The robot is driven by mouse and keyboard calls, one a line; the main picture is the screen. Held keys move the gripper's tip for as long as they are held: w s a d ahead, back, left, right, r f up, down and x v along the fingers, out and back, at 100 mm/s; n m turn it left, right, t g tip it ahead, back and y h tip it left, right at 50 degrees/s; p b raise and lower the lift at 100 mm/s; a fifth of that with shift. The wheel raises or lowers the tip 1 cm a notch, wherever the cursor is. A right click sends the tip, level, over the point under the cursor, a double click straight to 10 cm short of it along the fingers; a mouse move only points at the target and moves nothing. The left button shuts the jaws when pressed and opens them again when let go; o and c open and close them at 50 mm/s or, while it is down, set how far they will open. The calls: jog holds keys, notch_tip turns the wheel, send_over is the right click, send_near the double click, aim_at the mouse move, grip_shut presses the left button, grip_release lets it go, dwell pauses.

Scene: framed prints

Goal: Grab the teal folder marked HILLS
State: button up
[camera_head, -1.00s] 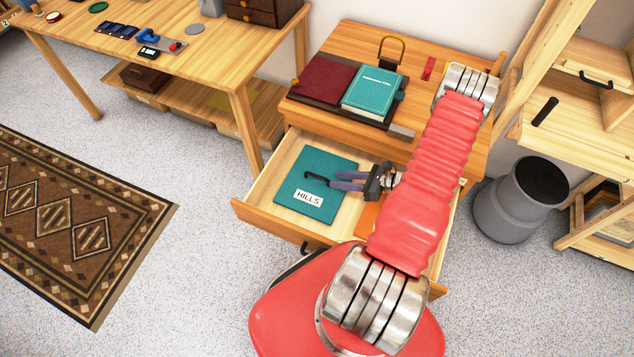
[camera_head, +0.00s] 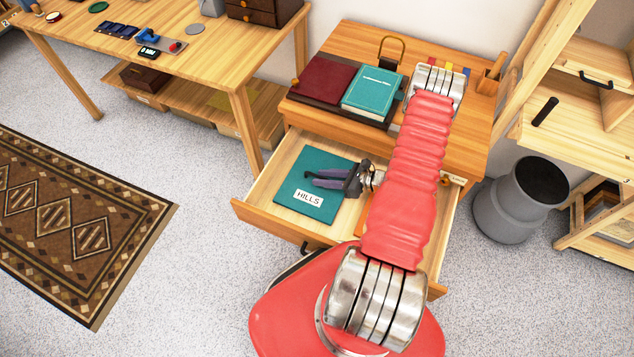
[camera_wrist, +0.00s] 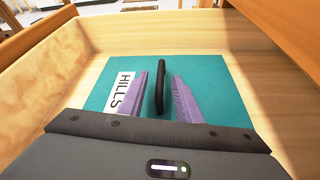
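The teal folder marked HILLS (camera_head: 294,180) lies flat in the open wooden drawer (camera_head: 260,222), with its white label towards the front edge. In the wrist view the folder (camera_wrist: 215,78) has a black handle (camera_wrist: 160,86) standing up near its middle. My gripper (camera_head: 312,179) is over the right part of the folder and points left. In the wrist view its purple fingers (camera_wrist: 161,75) are apart, one on each side of the handle. I cannot tell whether either finger touches it. The gripper hides part of the folder.
A dark red book (camera_head: 324,80) and a teal book (camera_head: 372,92) lie on top of the desk (camera_head: 440,160). An orange item shows in the drawer, partly behind my arm. A grey bin (camera_head: 520,200) stands to the right.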

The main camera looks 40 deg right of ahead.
jog(key=shift+x, duration=0.8)
jog(key=shift+c, duration=0.3)
grip_shut()
